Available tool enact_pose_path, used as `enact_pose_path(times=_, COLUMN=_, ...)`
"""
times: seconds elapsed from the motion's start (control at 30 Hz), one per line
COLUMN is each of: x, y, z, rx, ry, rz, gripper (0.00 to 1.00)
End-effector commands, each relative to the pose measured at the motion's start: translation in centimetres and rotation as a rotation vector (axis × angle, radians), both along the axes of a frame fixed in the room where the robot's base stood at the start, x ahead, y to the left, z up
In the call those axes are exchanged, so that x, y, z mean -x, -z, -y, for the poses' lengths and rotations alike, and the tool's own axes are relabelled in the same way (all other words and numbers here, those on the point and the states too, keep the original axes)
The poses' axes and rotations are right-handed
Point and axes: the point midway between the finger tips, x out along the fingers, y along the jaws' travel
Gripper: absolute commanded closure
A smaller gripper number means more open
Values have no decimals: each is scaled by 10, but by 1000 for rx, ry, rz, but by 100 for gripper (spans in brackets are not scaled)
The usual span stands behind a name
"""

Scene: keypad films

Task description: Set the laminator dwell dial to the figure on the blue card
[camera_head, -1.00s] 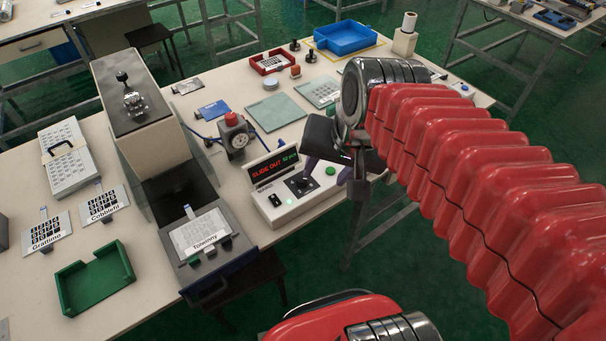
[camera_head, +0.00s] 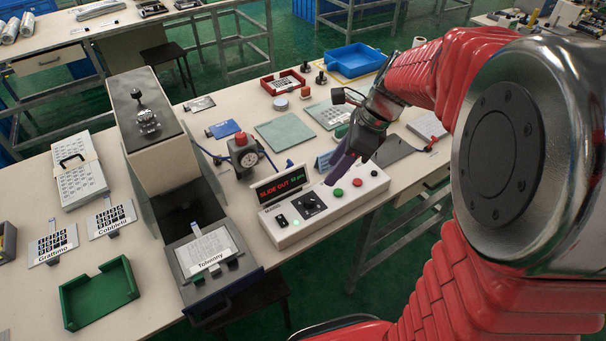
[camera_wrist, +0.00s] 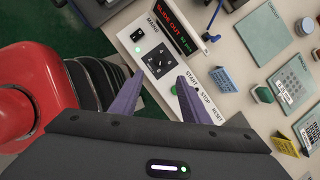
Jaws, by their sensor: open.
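The dwell dial (camera_head: 312,203) is a black knob on a pale control box (camera_head: 290,237). It also shows in the wrist view (camera_wrist: 158,61), with small marks around it that I cannot read. My gripper (camera_head: 334,178) has purple fingers and is open and empty. In the wrist view its fingertips (camera_wrist: 160,72) are spread on the near side of the dial, one to each side; contact is not visible. A flat blue card (camera_head: 223,129) lies behind the gauge, and a blue card stands behind the box (camera_head: 325,160), also in the wrist view (camera_wrist: 224,78). I cannot read either figure.
The display (camera_head: 280,185) reads SLIDE OUT in red. Green (camera_head: 338,193) and red (camera_head: 357,182) buttons sit right of the dial. A gauge with a red knob (camera_head: 242,152) stands behind. The press (camera_head: 155,135) and its slide with a Tolwenny sheet (camera_head: 203,248) are left.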

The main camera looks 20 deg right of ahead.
Motion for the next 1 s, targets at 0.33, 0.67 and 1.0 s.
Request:
enact_pose_path(times=0.33, x=-1, y=1, z=0, rx=-3, ry=6, rz=-3, gripper=58)
enact_pose_path(times=0.67, x=-4, y=24, z=-9, rx=-2, ry=3, rz=-4, gripper=58)
enact_pose_path(times=1.0, x=-14, y=72, z=-27, rx=-3, ry=3, rz=-4, gripper=58)
